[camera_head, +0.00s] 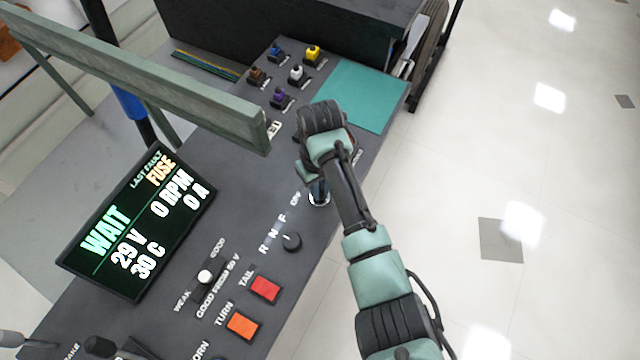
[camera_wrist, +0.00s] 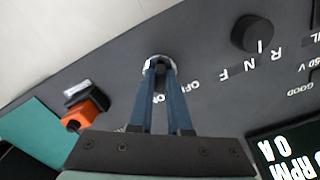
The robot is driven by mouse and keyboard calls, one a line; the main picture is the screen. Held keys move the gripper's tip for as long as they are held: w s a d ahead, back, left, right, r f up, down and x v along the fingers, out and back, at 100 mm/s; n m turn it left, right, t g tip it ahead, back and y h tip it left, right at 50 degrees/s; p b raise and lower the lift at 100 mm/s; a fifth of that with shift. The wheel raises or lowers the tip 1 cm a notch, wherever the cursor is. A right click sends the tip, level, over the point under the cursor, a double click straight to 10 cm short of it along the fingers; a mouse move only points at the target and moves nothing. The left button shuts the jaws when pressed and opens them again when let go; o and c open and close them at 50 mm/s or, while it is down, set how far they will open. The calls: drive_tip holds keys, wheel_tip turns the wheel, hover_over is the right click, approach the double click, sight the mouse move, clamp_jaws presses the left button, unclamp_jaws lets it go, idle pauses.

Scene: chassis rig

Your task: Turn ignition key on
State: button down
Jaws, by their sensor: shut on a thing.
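The ignition switch is a round silver collar (camera_head: 319,199) set in the dark panel, beside lettering that seems to read OFF. It also shows in the wrist view (camera_wrist: 147,68). My gripper (camera_wrist: 158,66) points down at the collar, its two blue fingers converged there and shut on the key. The key itself is mostly hidden between the fingertips, so its angle cannot be told. In the head view my gripper (camera_head: 318,186) is partly covered by my wrist. The display (camera_head: 138,222) reads WAIT, 29 V, 30 C, 0 RPM, 0 A, last fault FUSE.
A black knob (camera_head: 291,241) marked R N F sits close to the switch. An orange part (camera_wrist: 85,110) lies on its other side. Red (camera_head: 265,289) and orange (camera_head: 242,325) buttons, a teal pad (camera_head: 368,97) and a green-grey rail (camera_head: 150,80) are also around. Open floor lies right.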

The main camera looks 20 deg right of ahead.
drive_tip(key=c, duration=0.9)
unclamp_jaws()
drive_tip(key=shift+o, duration=0.2)
drive_tip(key=shift+r, duration=0.1)
wheel_tip(320, 180, up, 13)
drive_tip(key=p, duration=0.1)
